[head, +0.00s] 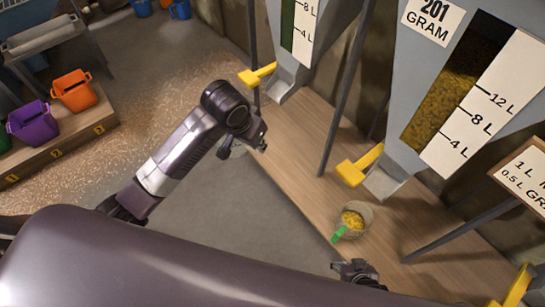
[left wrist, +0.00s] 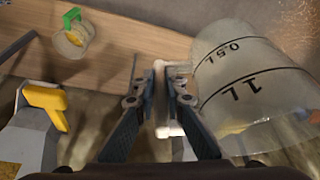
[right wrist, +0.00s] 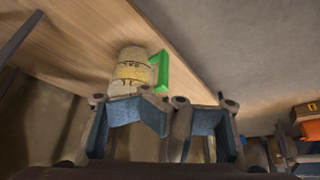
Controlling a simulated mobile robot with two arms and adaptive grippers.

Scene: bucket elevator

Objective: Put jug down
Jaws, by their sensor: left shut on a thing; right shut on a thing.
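A jug with a green handle (head: 352,221) stands on the wooden bench below the chute and holds yellow grain. It also shows in the left wrist view (left wrist: 72,44) and the right wrist view (right wrist: 131,70). My right gripper (head: 355,268) is just in front of it, apart from it; its fingers look spread in the right wrist view (right wrist: 165,105), and I see no held thing between them. My left gripper (left wrist: 162,82) is shut on the pale handle of a clear jug (left wrist: 245,85) marked 0.5 L and 1 L. In the head view my left gripper (head: 243,138) mostly hides this jug.
Grey hoppers with yellow levers (head: 359,166) stand over the wooden bench (head: 300,150). A thin post stands between them. A sign (head: 524,180) is at the right. Orange (head: 74,90) and purple (head: 33,123) buckets stand on a ledge at the left. The bench around the green-handled jug is clear.

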